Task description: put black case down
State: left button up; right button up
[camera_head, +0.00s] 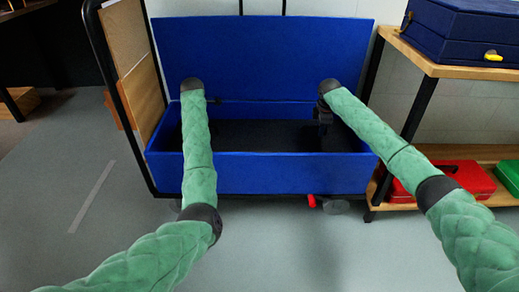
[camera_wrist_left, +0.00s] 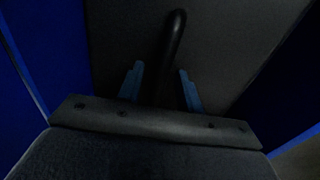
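The black case (camera_head: 262,137) appears as a dark, flat shape low inside the open blue box (camera_head: 270,174). In the left wrist view its dark surface (camera_wrist_left: 235,45) fills the middle, with a black handle (camera_wrist_left: 173,48) on it. My left gripper (camera_wrist_left: 160,88) has its two blue fingers apart, one on each side of the handle, with gaps visible. In the head view the left gripper is hidden behind its arm and the box's front wall. My right gripper (camera_head: 323,122) reaches down into the right part of the box; its fingers are too dark to read.
The blue box's lid (camera_head: 265,55) stands open behind. A wooden shelf (camera_head: 440,62) at the right holds a dark blue case (camera_head: 465,30) above and a red case (camera_head: 440,182) below. The grey floor (camera_head: 75,150) at the left is clear.

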pick_arm(q)
notch_tip(320, 180, up, 11)
jog(key=s, duration=0.2)
jog(key=shift+r, duration=0.2)
pick_arm(e)
notch_tip(320, 180, up, 12)
jog(key=s, duration=0.2)
jog(key=shift+s+f, duration=0.15)
pick_arm(q)
jog(key=shift+s+r, duration=0.1)
dwell(0.4)
